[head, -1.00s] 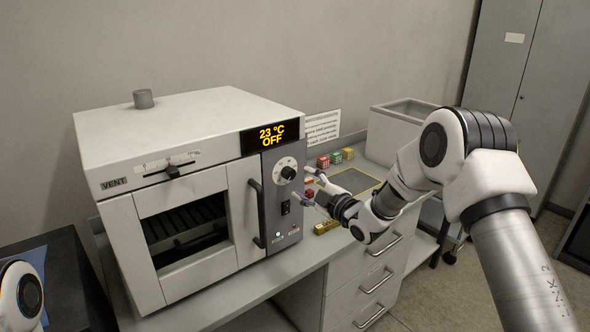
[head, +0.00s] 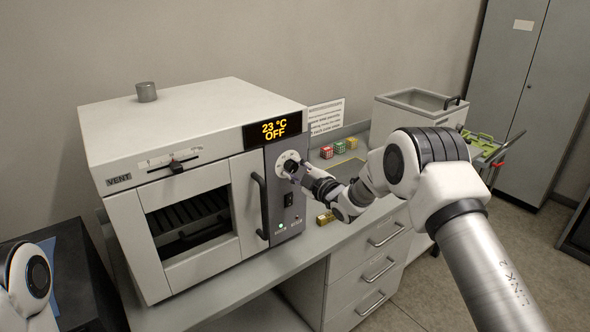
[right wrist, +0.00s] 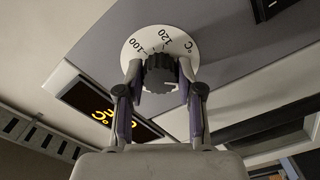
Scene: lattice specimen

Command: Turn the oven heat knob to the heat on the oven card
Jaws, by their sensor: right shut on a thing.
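The oven (head: 200,110) stands on the bench, and its display (head: 274,128) reads 23 °C OFF. The dark ridged heat knob (head: 289,163) sits on a white dial on the oven's grey panel. In the right wrist view the knob (right wrist: 160,74) shows against the dial (right wrist: 146,45), with marks 100 and 120 readable. My right gripper (head: 296,170) is shut on the knob, one finger on each side, and partly hides it in the head view. A printed white card (head: 326,117) stands behind the oven's right side; its text is too small to read. My left gripper is out of view.
A black switch (head: 289,200) and a lit green lamp (head: 280,229) are below the knob. The oven door handle (head: 260,205) juts out left of the panel. Small coloured blocks (head: 339,147) and a grey bin (head: 410,115) are to the right.

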